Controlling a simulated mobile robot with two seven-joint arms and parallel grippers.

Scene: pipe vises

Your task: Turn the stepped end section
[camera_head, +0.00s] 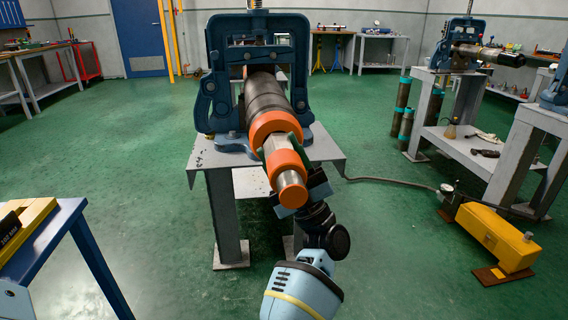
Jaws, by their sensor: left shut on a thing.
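The stepped end section (279,148) is the near end of a dark pipe (264,95) that points toward me. It has bare steel parts and orange bands, and a steel tip with an orange end face. The pipe is held in a blue pipe vise (217,75) on a grey stand (210,160). My left gripper (290,167) reaches up from below and is shut on the stepped end section, near its front orange band. Part of its fingers is hidden behind the section. My right gripper is not in view.
A yellow hydraulic pump (498,238) sits on the floor at right, with a hose running toward the stand. A blue table (50,240) is at lower left. Another vise (450,45) with a pipe stands at back right. Green floor is open at left.

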